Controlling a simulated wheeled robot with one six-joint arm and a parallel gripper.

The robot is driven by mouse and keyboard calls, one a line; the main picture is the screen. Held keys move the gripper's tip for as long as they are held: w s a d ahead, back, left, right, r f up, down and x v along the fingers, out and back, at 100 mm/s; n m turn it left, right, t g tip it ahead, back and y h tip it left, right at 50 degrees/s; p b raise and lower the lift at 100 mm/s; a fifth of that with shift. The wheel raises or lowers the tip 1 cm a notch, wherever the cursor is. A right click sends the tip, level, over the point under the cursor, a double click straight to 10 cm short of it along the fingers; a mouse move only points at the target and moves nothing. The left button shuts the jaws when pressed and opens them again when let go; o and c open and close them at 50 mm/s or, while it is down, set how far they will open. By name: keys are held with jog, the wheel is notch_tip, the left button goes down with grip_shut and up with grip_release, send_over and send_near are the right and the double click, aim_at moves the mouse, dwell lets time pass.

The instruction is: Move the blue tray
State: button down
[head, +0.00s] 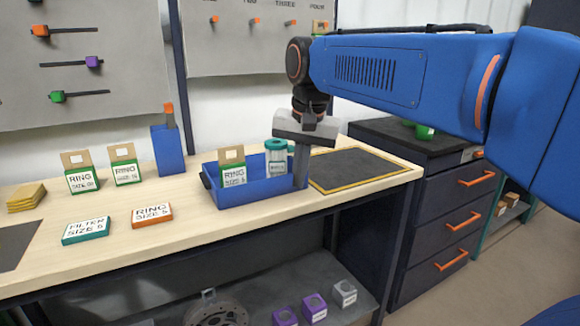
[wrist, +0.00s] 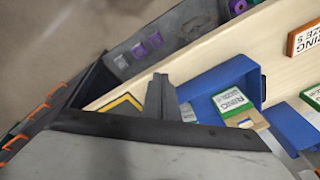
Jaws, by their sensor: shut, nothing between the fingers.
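The blue tray (head: 258,194) stands upright on the light wooden bench, left of the dark yellow-edged mat. It holds a green-labelled ring box (head: 232,174) and a clear jar with a teal lid (head: 276,158). My gripper (head: 300,182) points down at the tray's right end, its fingers together and empty. I cannot tell whether they touch the tray wall. In the wrist view, the fingers (wrist: 161,97) are beside the tray (wrist: 222,82), between it and the yellow-edged mat.
The yellow-edged mat (head: 358,168) is bare, near the bench's right end. Left of the tray are a blue holder (head: 168,151), ring boxes (head: 82,179), an orange box (head: 151,215) and a teal filter box (head: 86,227). A dark drawer cabinet (head: 440,205) stands at right.

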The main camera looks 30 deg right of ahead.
jog(key=w+d+r+m+g, duration=0.1)
jog(key=w+d+r+m, duration=0.3)
jog(key=w+r, duration=0.45)
notch_tip(320, 180, up, 6)
jog(key=m+g, duration=0.2)
jog(key=m, duration=0.4)
send_over(291, 165)
jog(key=s+a, duration=0.2)
jog(key=s, duration=0.1)
jog(key=f, duration=2)
jog(key=shift+w+d, duration=0.25)
jog(key=d, duration=3.3)
jog(key=shift+d, duration=0.2)
